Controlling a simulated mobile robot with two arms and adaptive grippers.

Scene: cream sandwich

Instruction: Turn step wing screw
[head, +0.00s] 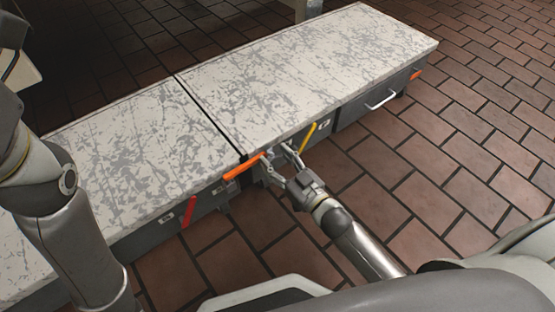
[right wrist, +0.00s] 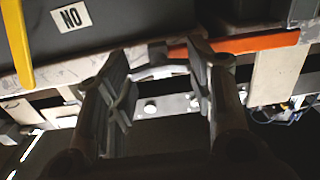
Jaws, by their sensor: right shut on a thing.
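An orange-handled lever (head: 245,167) sits on the front of the low bench, at the seam between its two tops. My right gripper (head: 278,166) is at its inner end, under the bench edge. In the right wrist view the orange handle (right wrist: 245,44) passes behind the right-hand finger. My right gripper (right wrist: 158,88) has its fingers on either side of the lever's grey metal part (right wrist: 166,69). Their exact contact is dark and hard to see. I cannot make out a separate wing shape. My left arm shows at the left; its gripper cannot be made out.
The speckled bench top (head: 330,65) is bare. A yellow handle (head: 308,137) is just right of my right gripper, and a red handle (head: 190,212) is to the left. A drawer with a pale pull (head: 381,99) is farther right. The brick floor (head: 450,140) is clear.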

